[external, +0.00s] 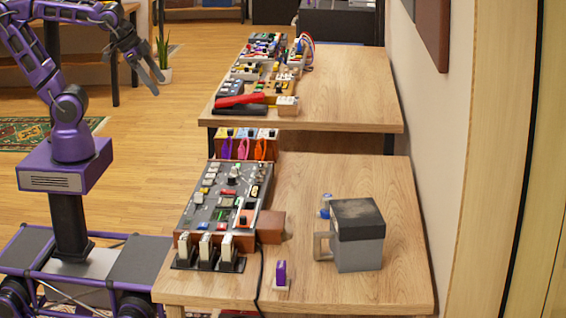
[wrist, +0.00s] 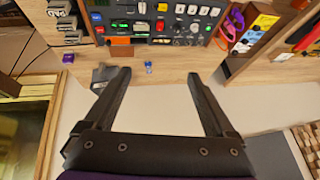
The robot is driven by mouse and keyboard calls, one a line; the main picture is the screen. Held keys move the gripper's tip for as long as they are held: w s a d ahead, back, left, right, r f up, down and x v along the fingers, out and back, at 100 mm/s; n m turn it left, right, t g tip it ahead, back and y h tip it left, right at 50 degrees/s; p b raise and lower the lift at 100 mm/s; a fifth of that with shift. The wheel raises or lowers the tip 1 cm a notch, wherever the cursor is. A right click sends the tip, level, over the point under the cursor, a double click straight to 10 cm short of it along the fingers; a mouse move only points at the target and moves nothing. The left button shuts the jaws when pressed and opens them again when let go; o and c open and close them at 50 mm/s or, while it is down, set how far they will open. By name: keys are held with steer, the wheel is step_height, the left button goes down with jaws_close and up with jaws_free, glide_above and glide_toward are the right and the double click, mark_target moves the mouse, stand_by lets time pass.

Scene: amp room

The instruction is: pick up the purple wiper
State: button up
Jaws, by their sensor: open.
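The purple wiper (external: 281,272) looks like a small upright purple block on a pale base. It stands near the front of the nearer wooden table, left of a grey mug-like box. In the wrist view a small purple thing (wrist: 68,58), likely the same wiper, lies near the table edge at upper left, beyond the left finger. My gripper (external: 150,76) is in the air at upper left of the external view, well away from the wiper. In the wrist view my gripper (wrist: 158,76) has its fingers spread with nothing between them.
The nearer table (external: 340,285) holds a dark control panel (external: 222,200), white switches (external: 205,248), a brown block (external: 270,227) and a grey box with handle (external: 357,240). A black cable runs left of the wiper. The farther table (external: 345,95) carries cluttered gear. Its right side is bare.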

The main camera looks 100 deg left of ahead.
steer(key=w+d+f+m+t+y+b, duration=0.1)
steer(key=w+d+f, duration=0.15)
steer(key=w, duration=0.75)
steer(key=w+d+f+m+b, duration=0.1)
steer(key=w+f, duration=0.3)
steer(key=w, duration=0.5)
steer(key=w+d+r+t+h+b, duration=0.15)
steer(key=w+d+h, duration=0.35)
steer(key=d, duration=0.5)
steer(key=w+d+r+t+h, duration=0.25)
steer(key=w+d+h, duration=0.2)
steer(key=d, duration=0.65)
steer(key=w+d+f+n+t, duration=0.1)
steer(key=d+f+n, duration=0.1)
steer(key=d+f, duration=0.3)
steer(key=t+y+b, duration=0.2)
steer(key=y, duration=0.4)
glide_toward(281, 275)
steer(key=w, duration=0.2)
steer(key=w+a+f, duration=0.1)
steer(key=w, duration=0.4)
steer(key=shift+a+f, duration=0.15)
steer(key=shift+a, duration=0.15)
steer(key=shift+a+b+x, duration=0.15)
steer(key=shift+b+x, duration=0.1)
steer(key=shift+x, duration=1.1)
steer(key=shift+a+b+x, duration=0.1)
steer(key=shift+b+x, duration=0.15)
steer(key=shift+x, duration=1.1)
steer(key=shift+f, duration=0.1)
